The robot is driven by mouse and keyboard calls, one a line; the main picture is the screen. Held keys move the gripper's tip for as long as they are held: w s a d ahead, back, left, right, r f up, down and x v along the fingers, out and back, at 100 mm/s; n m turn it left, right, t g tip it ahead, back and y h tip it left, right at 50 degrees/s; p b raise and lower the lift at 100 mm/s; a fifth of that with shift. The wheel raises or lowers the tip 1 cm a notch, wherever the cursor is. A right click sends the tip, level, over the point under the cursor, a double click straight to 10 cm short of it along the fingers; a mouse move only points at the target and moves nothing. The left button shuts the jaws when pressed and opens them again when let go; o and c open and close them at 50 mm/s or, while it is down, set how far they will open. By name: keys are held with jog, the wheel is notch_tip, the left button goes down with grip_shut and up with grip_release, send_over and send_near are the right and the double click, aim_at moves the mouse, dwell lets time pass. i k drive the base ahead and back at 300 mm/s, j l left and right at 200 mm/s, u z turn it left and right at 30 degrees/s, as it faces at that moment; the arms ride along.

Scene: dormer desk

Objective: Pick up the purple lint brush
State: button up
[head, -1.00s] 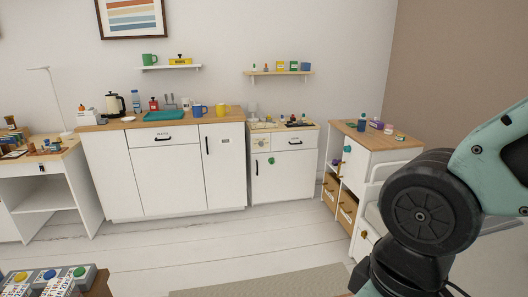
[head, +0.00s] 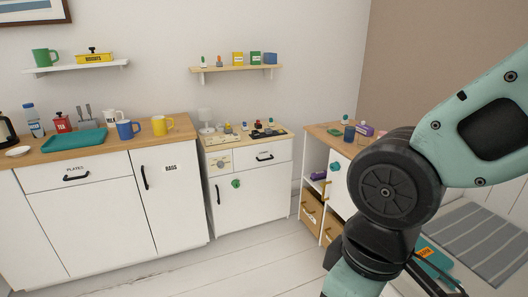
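Two small purple things show in the head view. One purple thing (head: 365,130) lies on top of the wooden-topped cabinet at the right, beside a dark blue cup. Another purple thing (head: 318,175) is in the open upper compartment of that cabinet's left side. Both are too small to tell which is the lint brush. My arm covers the right part of the cabinet. My gripper's fingertips cannot be made out in this view.
The right cabinet's wooden top (head: 322,132) also bears a dark blue cup (head: 349,133). Wooden drawers (head: 311,209) sit below the compartment. A small white play kitchen (head: 253,190) and a long white counter (head: 105,200) stand to the left. The pale floor (head: 230,265) before them is clear.

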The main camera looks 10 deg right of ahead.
aim_at(319, 176)
jog(key=i+j+z, duration=0.1)
jog(key=i+z, duration=0.4)
jog(key=i, duration=0.7)
jog(key=z, duration=3.35)
jog(key=u, duration=3.35)
jog(key=i+j, duration=0.4)
jog(key=j, duration=0.15)
jog(key=i+j+z, duration=0.15)
jog(key=i+j, duration=0.2)
jog(key=j, duration=0.15)
